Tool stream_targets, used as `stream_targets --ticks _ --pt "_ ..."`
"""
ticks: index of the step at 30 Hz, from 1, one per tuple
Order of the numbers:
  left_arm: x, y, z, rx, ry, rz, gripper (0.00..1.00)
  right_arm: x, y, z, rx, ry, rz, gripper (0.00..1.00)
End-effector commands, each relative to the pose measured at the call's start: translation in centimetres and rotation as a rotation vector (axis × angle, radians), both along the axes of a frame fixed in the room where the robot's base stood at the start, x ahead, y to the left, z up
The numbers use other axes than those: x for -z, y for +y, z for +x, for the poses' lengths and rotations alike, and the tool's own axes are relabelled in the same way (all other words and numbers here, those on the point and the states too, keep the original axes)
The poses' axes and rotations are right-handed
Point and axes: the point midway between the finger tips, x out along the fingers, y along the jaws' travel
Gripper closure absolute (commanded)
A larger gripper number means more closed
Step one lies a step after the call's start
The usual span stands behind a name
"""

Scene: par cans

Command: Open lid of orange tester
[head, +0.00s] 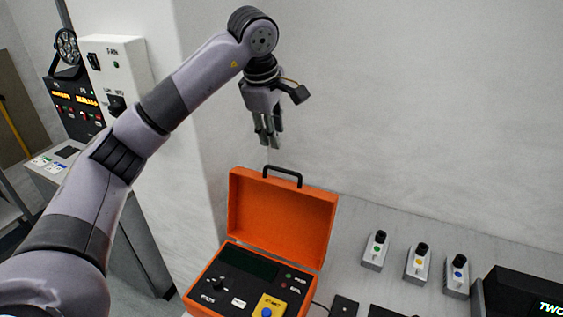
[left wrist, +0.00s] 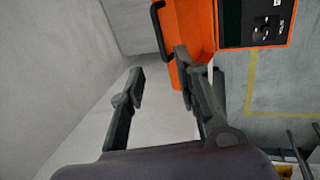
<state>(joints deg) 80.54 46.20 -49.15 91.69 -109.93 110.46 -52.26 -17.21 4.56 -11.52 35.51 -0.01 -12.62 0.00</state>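The orange tester (head: 234,285) stands on a light table at the bottom centre of the head view. Its lid (head: 281,215) is raised, standing upright and leaning slightly back, with the black handle (head: 283,174) at its top edge. The black panel with knob, small screen and yellow block is uncovered. My left gripper (head: 268,143) hangs fingers-down above and a little left of the handle, apart from it. In the left wrist view, its fingers (left wrist: 160,80) are spread with nothing between them; the orange lid (left wrist: 188,25) shows beyond. My right gripper is not in view.
Three small grey boxes with black knobs, one of them the green-marked box (head: 375,251), stand in a row right of the tester. A black display unit (head: 520,294) is at the bottom right. A white wall stands close behind. A control cabinet (head: 115,65) is at the left.

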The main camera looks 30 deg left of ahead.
Motion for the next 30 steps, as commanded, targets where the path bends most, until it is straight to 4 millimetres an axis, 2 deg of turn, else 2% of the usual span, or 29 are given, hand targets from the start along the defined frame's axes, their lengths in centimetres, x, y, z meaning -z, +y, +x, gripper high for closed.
stream_targets --ticks 9,15,21,30 --pt "6.6 0.1 2.0 0.0 0.006 -0.001 0.7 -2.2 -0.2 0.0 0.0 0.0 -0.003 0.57" --pt "9.9 0.1 3.2 0.0 0.004 -0.002 0.7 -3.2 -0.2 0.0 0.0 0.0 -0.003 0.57" --pt "11.6 0.2 3.7 0.001 0.0 -0.002 0.7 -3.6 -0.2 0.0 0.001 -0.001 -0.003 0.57" --pt "11.9 0.2 3.8 0.001 -0.001 -0.002 0.7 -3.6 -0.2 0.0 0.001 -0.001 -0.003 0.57"
